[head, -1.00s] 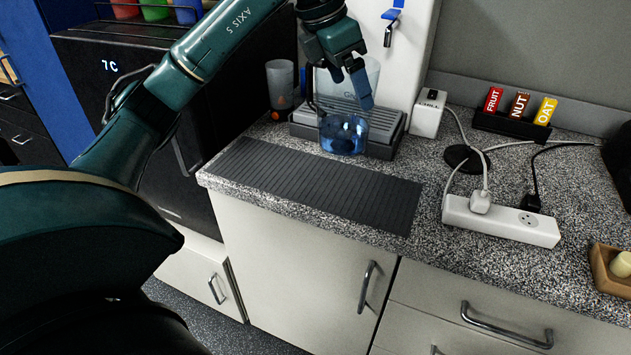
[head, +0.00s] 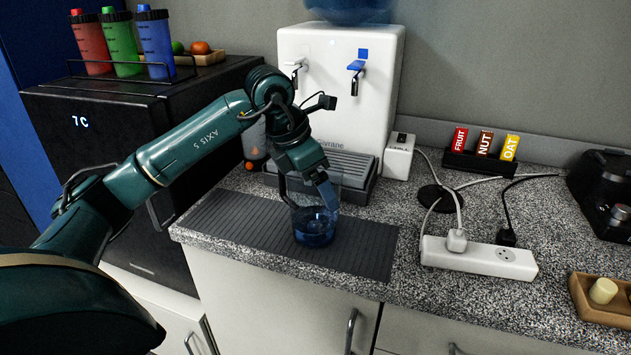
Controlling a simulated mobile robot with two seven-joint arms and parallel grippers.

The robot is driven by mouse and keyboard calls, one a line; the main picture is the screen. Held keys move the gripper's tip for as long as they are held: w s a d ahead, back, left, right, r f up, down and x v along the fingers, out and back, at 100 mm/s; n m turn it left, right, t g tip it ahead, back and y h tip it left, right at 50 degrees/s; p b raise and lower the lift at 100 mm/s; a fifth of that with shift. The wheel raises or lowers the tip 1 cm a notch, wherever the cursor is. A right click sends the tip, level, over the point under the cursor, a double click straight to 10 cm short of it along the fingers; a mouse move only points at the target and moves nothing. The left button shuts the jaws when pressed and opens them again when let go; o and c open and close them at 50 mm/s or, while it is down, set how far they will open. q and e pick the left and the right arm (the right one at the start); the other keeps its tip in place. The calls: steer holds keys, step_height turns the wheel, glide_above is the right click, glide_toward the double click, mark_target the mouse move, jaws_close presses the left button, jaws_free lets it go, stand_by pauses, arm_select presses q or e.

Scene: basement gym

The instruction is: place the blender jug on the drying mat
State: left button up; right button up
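The blender jug (head: 314,226) is a clear jug with a blue lower part. It is upright over the middle of the dark grey ribbed drying mat (head: 362,251), near the counter's front edge. I cannot tell whether its base touches the mat. My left gripper (head: 308,190) comes down over the jug's top with a finger on either side of its upper part and looks closed on it. The gripper hides part of the jug's rim. My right gripper is not in view.
A white water dispenser (head: 337,85) with a grey drip tray (head: 352,168) stands behind the mat. A tumbler (head: 254,140) is left of it. A power strip (head: 478,257) with cables lies to the right. A bottle rack stands on the black fridge (head: 95,125).

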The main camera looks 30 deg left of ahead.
arm_select(q)
steer(key=o, duration=1.6)
steer(key=shift+f, duration=0.15)
steer(key=v, duration=1.2)
steer(key=shift+r+p, duration=0.25)
steer(key=shift+p, duration=0.1)
